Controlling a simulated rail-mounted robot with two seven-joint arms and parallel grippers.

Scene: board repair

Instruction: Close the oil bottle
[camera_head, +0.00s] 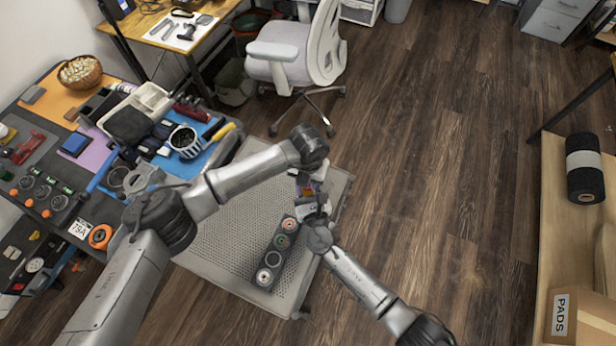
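A small object with purple, red and yellow patches (309,187) shows between my two grippers, above the grey perforated cart top (215,235). It may be the oil bottle, but it is mostly covered, and I cannot make out a cap or opening. My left gripper (299,173) is at its upper end, partly hidden behind my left wrist. My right gripper (312,208) is just below it in the picture. The fingers of both are too small and covered to show whether they are open or shut on it.
A dark strip with several round parts (275,252) lies on the cart. An office chair (295,50) is behind the cart. A wooden shelf (555,185) stands at right, with open floor between.

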